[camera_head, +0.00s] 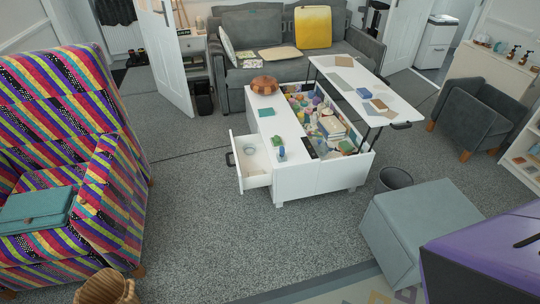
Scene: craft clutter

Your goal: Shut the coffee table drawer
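The white coffee table (318,180) stands in the middle of the room, some way off across the carpet. Its drawer (257,180) is pulled out on the table's left side, with a dark handle (230,158) on its front. A small round item lies inside the drawer. The table's lift-top (345,72) is raised and shifted to the right, baring a compartment full of craft things (325,125). Neither of my grippers is in view.
A striped armchair (65,130) stands at left, a grey sofa (265,65) behind the table. A grey ottoman (400,215), a dark bin (396,178) and a purple object (490,260) are at right. Carpet (195,220) left of the drawer is clear.

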